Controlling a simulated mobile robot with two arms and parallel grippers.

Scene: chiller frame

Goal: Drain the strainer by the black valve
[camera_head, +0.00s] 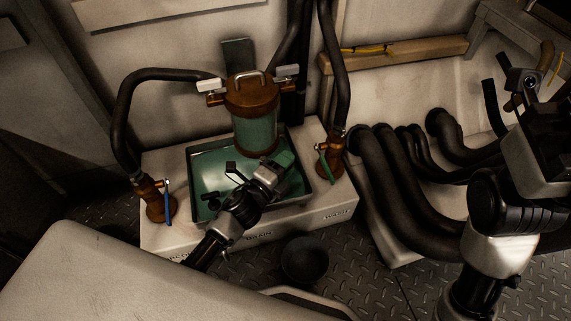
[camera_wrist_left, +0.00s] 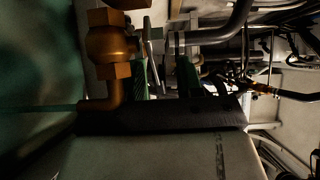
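The strainer (camera_head: 255,128) has a copper-coloured lid with a handle and a green, see-through body. It stands upright over the green tray (camera_head: 203,162). My left gripper (camera_head: 283,161) reaches over the tray, just below the strainer, and hides what lies under it there. In the left wrist view, a brass valve (camera_wrist_left: 108,48) with an elbow pipe is at upper left. A thin grey lever (camera_wrist_left: 151,52) stands beside it, close to my left gripper's green-toned fingers (camera_wrist_left: 164,77); these look apart, and contact with the lever is unclear. My right gripper (camera_head: 524,82) is raised at far right; its fingers are unclear.
A blue-handled valve (camera_head: 167,201) stands left of the tray and a green-handled valve (camera_head: 325,164) right of it. Thick black hoses (camera_head: 400,195) run at right. A dark bucket (camera_head: 305,259) stands on the floor before the white base (camera_head: 335,205).

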